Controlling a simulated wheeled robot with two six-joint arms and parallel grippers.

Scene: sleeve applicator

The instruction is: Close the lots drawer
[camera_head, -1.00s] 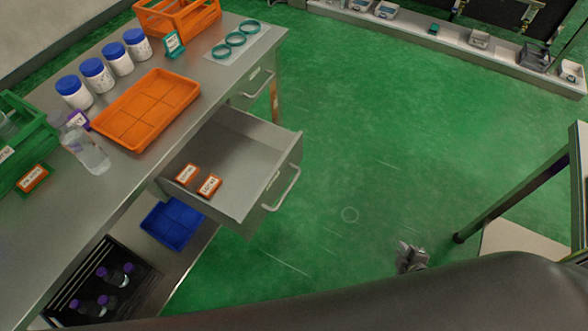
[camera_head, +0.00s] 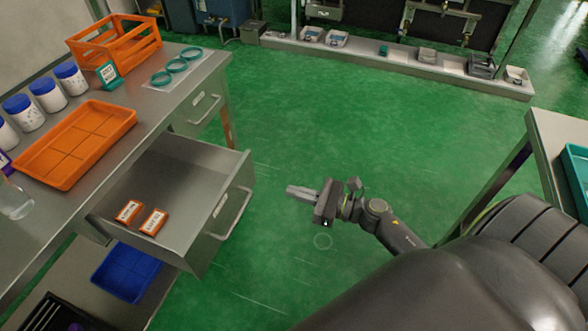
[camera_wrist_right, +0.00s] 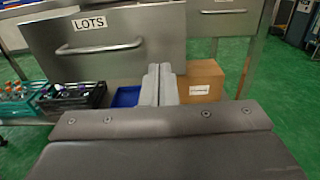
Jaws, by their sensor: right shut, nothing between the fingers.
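The lots drawer (camera_head: 178,195) is pulled out from the steel bench in the head view. Two orange labelled blocks (camera_head: 152,221) lie inside it. Its front with a bar handle (camera_head: 236,214) faces right, and the right wrist view shows the LOTS label (camera_wrist_right: 89,23) and the handle (camera_wrist_right: 100,47). My right gripper (camera_head: 289,191) is shut and empty, to the right of the drawer front and apart from it, pointing toward it. In the right wrist view its shut fingers (camera_wrist_right: 159,84) show near the lower right part of the front. My left gripper is out of view.
A second, shut drawer (camera_head: 198,113) is farther along the bench. An orange tray (camera_head: 76,143), an orange crate (camera_head: 114,40) and white jars stand on top. A blue tray (camera_head: 126,272) is below the drawer. Another table (camera_head: 556,135) stands at right, with clear green floor between.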

